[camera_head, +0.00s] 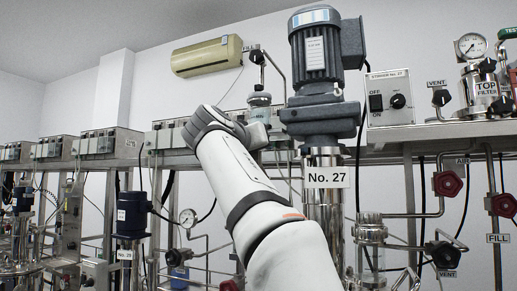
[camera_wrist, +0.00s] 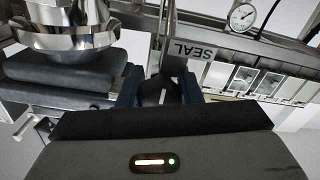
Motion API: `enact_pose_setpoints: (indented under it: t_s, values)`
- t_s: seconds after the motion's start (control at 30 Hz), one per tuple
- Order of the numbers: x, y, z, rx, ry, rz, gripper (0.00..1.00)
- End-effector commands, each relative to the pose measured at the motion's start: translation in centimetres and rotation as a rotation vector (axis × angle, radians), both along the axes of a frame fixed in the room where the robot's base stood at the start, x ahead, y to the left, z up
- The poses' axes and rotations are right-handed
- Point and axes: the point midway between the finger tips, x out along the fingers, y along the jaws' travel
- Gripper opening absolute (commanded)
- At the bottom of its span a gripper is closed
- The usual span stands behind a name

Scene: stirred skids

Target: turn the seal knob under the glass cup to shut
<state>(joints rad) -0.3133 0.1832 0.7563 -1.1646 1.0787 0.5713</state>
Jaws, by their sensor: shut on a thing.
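In the wrist view my gripper (camera_wrist: 160,90) has its two dark blue fingers on either side of a small dark knob (camera_wrist: 161,95), the seal knob. The gripper is shut on the knob. Most of the knob is hidden by the fingers and my gripper body, so its angle is hard to tell. A SEAL label (camera_wrist: 196,51) appears upside down just beyond the fingers. In the head view my arm reaches up left of the No. 27 column, and the fingers and knob are hidden.
A grey motor (camera_head: 318,55) stands on the No. 27 column (camera_head: 323,210), close right of my arm. The stirrer switch box (camera_head: 390,98) is further right. A steel rail with grey boxes (camera_head: 108,141) runs left. A gauge (camera_wrist: 242,15) shows in the wrist view.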

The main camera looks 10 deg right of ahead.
Motion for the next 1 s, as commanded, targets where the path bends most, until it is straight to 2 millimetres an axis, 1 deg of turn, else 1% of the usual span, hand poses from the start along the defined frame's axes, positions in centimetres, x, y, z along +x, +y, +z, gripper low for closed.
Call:
enact_pose_setpoints:
  t_s: [0.13, 0.17, 0.4, 0.6, 0.7, 0.77, 1.0]
  values:
    - [0.0, 0.0, 0.1, 0.001, -0.002, 0.001, 0.09]
    - [0.0, 0.0, 0.1, 0.001, -0.002, 0.001, 0.34]
    - [-0.1, 0.0, 0.1, 0.000, -0.002, 0.001, 0.53]
    - [-0.1, 0.0, 0.1, -0.002, -0.002, 0.002, 0.53]
    - [-0.4, 0.3, 0.1, -0.001, -0.003, 0.003, 0.53]
    - [-0.9, 0.7, 0.1, -0.001, -0.003, 0.005, 0.53]
    - [-4.3, 3.2, -0.1, -0.001, -0.002, 0.007, 0.53]
